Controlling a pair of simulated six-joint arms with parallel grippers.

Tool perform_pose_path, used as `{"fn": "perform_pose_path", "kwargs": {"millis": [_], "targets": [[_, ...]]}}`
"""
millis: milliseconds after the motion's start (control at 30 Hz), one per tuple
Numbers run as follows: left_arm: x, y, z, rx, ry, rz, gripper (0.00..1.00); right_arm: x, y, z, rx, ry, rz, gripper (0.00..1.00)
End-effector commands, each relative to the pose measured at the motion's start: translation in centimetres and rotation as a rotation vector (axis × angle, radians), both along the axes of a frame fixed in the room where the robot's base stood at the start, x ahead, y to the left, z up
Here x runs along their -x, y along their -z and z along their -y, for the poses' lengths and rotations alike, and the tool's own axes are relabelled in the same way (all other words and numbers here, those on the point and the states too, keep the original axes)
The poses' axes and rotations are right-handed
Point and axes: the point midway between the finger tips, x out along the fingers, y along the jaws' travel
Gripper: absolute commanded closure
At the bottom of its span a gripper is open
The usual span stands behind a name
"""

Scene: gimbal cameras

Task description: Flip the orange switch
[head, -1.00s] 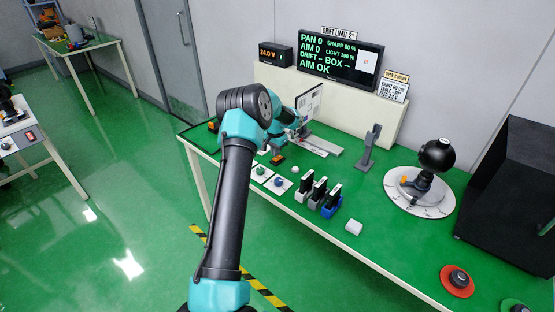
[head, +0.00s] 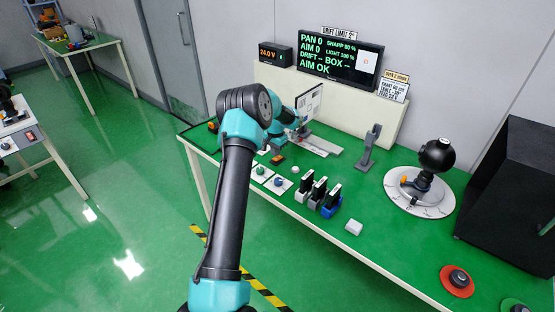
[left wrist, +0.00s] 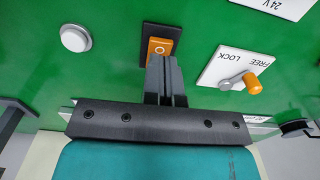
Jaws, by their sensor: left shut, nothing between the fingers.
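The orange switch (left wrist: 158,47) is a rocker with a white circle mark, set in a dark plate on the green tabletop. It shows small in the head view (head: 277,160), beside my left arm. My left gripper (left wrist: 161,62) is shut and empty, with its fingertips over the near edge of the switch. They overlap it in the left wrist view; I cannot tell whether they touch it. In the head view my left arm hides most of the gripper. My right gripper is in neither view.
An orange-tipped lever (left wrist: 253,83) on a white FREE/LOCK plate (left wrist: 222,66) lies right of the switch. A round white button (left wrist: 75,38) lies left. The head view shows a lit display (head: 339,55), a black camera ball (head: 437,155) on a turntable, and a black box (head: 510,190).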

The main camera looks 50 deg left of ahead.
Motion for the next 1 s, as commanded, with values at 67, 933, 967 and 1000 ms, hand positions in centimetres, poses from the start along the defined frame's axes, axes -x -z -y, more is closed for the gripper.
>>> {"fn": "perform_pose_path", "kwargs": {"millis": [67, 933, 967, 1000], "targets": [[0.0, 0.0, 0.0, 0.0, 0.0, 0.0, 1.0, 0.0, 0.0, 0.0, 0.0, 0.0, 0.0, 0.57], [0.0, 0.65, -0.01, 0.0, 0.0, 0.0, 1.0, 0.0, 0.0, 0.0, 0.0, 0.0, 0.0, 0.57], [0.0, 0.69, -0.01, 0.0, 0.0, 0.0, 1.0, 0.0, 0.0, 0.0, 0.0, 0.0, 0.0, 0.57], [0.0, 0.73, -0.01, 0.0, 0.0, 0.0, 1.0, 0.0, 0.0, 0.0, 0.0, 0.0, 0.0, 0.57]]}}
